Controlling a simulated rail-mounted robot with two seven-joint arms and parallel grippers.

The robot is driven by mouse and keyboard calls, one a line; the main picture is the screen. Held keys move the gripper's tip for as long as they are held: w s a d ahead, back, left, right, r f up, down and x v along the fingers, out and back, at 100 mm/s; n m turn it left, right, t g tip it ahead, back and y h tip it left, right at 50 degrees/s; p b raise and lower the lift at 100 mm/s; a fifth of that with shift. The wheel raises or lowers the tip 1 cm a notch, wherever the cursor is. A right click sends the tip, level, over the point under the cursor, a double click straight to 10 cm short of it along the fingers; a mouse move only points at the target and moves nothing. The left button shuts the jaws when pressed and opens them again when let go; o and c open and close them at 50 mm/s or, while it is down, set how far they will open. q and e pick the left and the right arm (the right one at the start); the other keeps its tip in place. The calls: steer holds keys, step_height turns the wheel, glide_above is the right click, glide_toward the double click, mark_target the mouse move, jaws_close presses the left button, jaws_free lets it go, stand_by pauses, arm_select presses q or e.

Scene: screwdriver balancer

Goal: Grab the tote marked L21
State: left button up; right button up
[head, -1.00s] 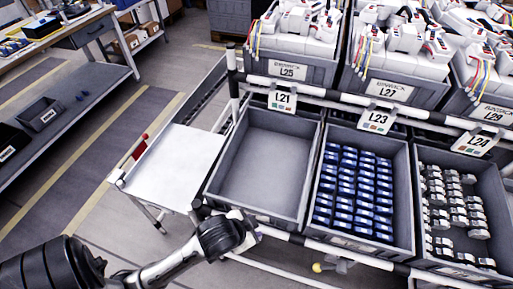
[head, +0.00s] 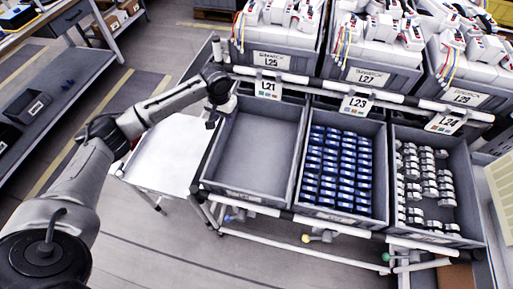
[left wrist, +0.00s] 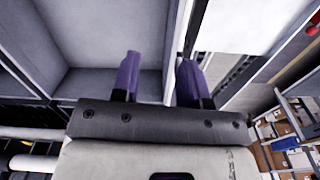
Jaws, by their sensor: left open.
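The tote marked L21 (head: 207,170) is a grey, open, empty bin on the rack's lower shelf in the head view. Its L21 tag (head: 268,90) hangs above its far edge. My left gripper (head: 211,123) is at the tote's far left side, pointing down. In the left wrist view the gripper (left wrist: 158,65) shows two purple fingers spread apart. One finger overlaps the inside of the tote (left wrist: 100,32), and the other shows past its side wall. I cannot tell whether either finger touches the wall. My right gripper is not in view.
A tote of blue parts (head: 376,218) and a tote of pale parts (head: 474,205) stand to the right of L21. Filled totes sit on the shelf above, behind a white rail (head: 330,86). A white panel (head: 160,158) is to the left.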

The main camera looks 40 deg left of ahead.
mark_target(220, 131)
arm_select(q)
steer(key=shift+n, duration=0.6)
steer(key=a+f, duration=0.1)
steer(key=f, duration=0.1)
steer(key=a+f+b, duration=0.1)
steer(key=f, duration=0.1)
steer(key=a+f+b, duration=0.1)
steer(key=f, duration=0.1)
steer(key=shift+f, duration=0.35)
steer(key=shift+s+d+f+b, duration=0.15)
steer(key=shift+f+b, duration=0.4)
steer(key=shift+f, duration=0.8)
steer(key=shift+s+d+f+b, duration=0.15)
steer(key=shift+f+b, duration=0.35)
steer(key=shift+f, duration=0.8)
steer(key=shift+a, duration=0.1)
jaws_close()
